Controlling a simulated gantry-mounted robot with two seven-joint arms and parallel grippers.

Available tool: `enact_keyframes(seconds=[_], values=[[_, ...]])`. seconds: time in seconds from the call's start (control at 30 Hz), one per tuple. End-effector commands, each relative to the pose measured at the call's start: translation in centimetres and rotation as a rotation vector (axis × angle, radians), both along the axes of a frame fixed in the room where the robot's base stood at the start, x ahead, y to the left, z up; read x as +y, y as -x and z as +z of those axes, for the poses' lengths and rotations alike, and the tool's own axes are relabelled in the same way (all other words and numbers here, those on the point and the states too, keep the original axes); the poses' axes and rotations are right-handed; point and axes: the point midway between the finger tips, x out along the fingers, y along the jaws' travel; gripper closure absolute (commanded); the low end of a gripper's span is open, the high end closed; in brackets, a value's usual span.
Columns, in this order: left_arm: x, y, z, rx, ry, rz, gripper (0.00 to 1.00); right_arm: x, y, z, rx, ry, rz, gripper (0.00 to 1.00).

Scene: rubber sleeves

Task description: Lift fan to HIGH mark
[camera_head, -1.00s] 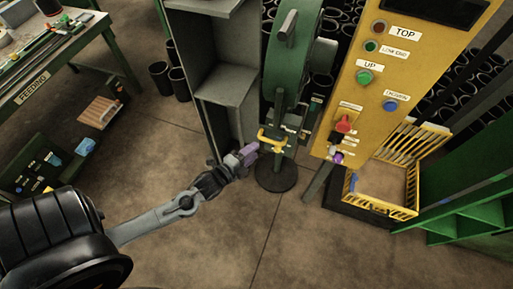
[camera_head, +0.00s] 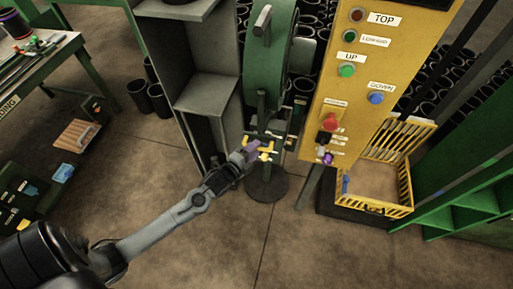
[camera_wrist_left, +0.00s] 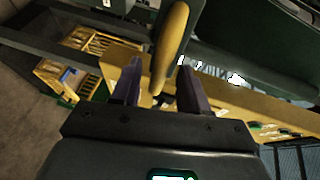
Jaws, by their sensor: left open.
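The green fan (camera_head: 268,60) stands upright on a post with a dark round base (camera_head: 268,187), in the middle of the head view. A yellow handle (camera_head: 264,155) juts from the post below the fan housing. My left gripper (camera_head: 254,148) is at this handle. In the left wrist view, a yellow rod-like handle (camera_wrist_left: 172,40) reaches down between the two open fingers (camera_wrist_left: 158,85), with gaps beside it; I cannot tell whether it touches either finger. No HIGH mark is readable. My right gripper is not in view.
A yellow control panel (camera_head: 383,50) with labelled buttons stands right of the fan. A yellow wire basket (camera_head: 408,190) is at its foot. A grey cabinet (camera_head: 205,95) is close on the left. Black tubes fill the back. The front floor is open.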

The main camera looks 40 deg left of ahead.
Motion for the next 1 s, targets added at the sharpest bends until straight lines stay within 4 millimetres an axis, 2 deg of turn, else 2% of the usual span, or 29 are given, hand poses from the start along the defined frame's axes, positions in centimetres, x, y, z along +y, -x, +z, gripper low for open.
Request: enact_keyframes(seconds=[0.2, 0.53, 0.57, 0.83, 1.0], values=[[0.1, -1.7, -0.3, 0.0, 0.001, 0.0, 0.56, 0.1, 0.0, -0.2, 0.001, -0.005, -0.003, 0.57], [0.1, -1.9, -0.4, 0.0, 0.0, 0.0, 0.56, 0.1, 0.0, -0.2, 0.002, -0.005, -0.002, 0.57], [0.1, -1.9, -0.4, 0.0, 0.0, 0.0, 0.57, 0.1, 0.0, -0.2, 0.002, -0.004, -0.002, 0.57], [0.1, -1.9, -0.4, 0.0, 0.0, 0.0, 0.99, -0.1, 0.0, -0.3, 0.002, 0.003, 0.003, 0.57], [0.1, -1.9, -0.4, 0.0, 0.0, 0.0, 1.0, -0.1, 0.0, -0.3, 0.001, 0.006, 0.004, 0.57]])
